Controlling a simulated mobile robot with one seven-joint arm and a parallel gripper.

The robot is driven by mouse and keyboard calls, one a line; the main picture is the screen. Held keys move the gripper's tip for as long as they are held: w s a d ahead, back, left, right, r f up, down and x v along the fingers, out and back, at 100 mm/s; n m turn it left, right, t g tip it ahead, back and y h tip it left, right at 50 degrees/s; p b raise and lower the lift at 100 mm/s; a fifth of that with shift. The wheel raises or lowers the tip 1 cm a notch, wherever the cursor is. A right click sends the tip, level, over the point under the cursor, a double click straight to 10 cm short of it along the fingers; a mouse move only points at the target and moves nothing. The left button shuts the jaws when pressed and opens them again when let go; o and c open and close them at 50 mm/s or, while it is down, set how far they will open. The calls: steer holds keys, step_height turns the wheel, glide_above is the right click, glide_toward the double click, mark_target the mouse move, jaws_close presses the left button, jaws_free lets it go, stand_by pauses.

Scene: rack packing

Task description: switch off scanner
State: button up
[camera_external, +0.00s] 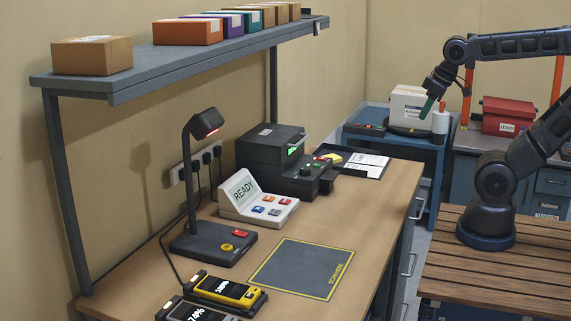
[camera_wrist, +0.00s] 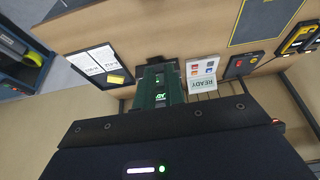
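The scanner (camera_external: 190,185) is a black stand on the desk at left, with an angled arm and a hooded head. A red glow shows under its head. Its base carries a red button (camera_external: 239,233) and a yellow round button (camera_external: 227,247). In the wrist view the red button (camera_wrist: 239,63) shows at right.
A READY console (camera_external: 258,204), a black printer (camera_external: 272,160) with a green light and a paper tray (camera_external: 352,163) stand along the desk. A grey mat (camera_external: 302,268) and handheld devices (camera_external: 227,290) lie in front. A shelf (camera_external: 130,84) with boxes overhangs the back. A white box (camera_external: 408,103) stands near my gripper.

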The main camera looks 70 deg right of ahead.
steer(key=shift+w+a+r, duration=0.1)
steer(key=shift+w+r, duration=0.1)
steer(key=shift+w, duration=0.15)
jaws_close()
steer(key=w+a+r+n+g, duration=0.1)
steer(key=w+a+r+n, duration=0.15)
steer(key=w, duration=0.35)
steer(key=w+a+r+n, duration=0.1)
steer(key=w+a+n, duration=0.2)
steer(key=w, duration=0.4)
steer(key=n+g, duration=0.2)
steer(key=n, duration=1.1)
glide_above(237, 231)
steer(key=s, duration=0.2)
step_height(237, 231, down, 18)
steer(key=shift+a+r+m, duration=0.1)
steer(key=shift+m, duration=0.15)
steer(key=f, duration=0.4)
steer(key=w+f, duration=0.1)
steer(key=f, duration=0.9)
steer(key=shift+w, duration=0.3)
